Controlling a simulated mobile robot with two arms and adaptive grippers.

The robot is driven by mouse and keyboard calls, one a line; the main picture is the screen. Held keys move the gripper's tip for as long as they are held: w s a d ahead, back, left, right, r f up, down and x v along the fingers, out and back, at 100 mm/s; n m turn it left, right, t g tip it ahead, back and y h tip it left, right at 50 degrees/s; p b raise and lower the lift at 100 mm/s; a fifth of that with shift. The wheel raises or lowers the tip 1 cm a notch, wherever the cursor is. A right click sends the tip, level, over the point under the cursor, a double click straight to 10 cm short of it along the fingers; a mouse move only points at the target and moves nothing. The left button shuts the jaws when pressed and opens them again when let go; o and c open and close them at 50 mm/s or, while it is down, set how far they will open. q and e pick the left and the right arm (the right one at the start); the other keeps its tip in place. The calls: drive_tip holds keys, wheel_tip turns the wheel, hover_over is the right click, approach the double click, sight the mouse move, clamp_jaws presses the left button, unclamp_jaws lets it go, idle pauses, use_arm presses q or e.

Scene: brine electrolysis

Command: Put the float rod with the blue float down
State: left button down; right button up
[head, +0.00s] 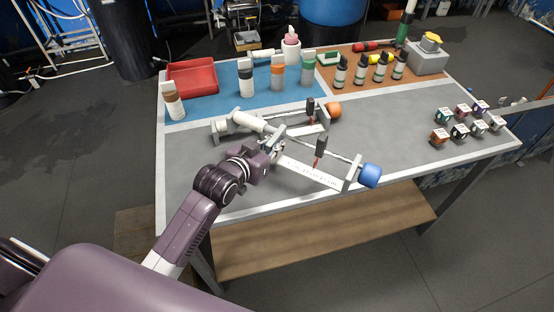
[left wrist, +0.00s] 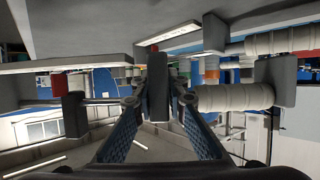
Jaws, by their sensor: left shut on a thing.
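The float rod with the blue float (head: 371,174) lies slantwise over the grey part of the table in the head view. Its blue end points to the front right, and a thick white section (head: 250,122) lies in line at its other end. My left gripper (head: 275,146) is shut on the rod between them. In the left wrist view my fingers (left wrist: 159,98) close on a dark upright piece, with the thin rod (left wrist: 100,102) left and a white cylinder (left wrist: 235,97) right. Whether the rod touches its supports is unclear. My right gripper is not in view.
A second rod with an orange float (head: 333,110) lies just behind. A white scale strip (head: 305,172) and a dark red-tipped piece (head: 320,147) are close to the rod. Small labelled blocks (head: 461,132) stand at right. A red tray (head: 192,79) and bottles stand behind.

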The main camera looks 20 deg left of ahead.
sight(276, 168)
use_arm(q)
wheel_tip(276, 168, down, 4)
drive_tip(key=shift+r, duration=0.1)
drive_tip(key=shift+f, duration=2)
drive_tip(key=c, duration=1.9)
unclamp_jaws()
drive_tip(key=shift+c, duration=0.2)
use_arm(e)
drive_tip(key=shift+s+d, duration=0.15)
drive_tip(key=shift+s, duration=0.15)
use_arm(q)
drive_tip(key=v, duration=1.1)
drive_tip(key=shift+f+b, duration=0.1)
drive_tip(key=shift+b, duration=0.3)
drive_tip(key=shift+s+a+r, duration=0.1)
drive_tip(key=shift+s+r, duration=0.15)
drive_tip(key=shift+s, duration=0.2)
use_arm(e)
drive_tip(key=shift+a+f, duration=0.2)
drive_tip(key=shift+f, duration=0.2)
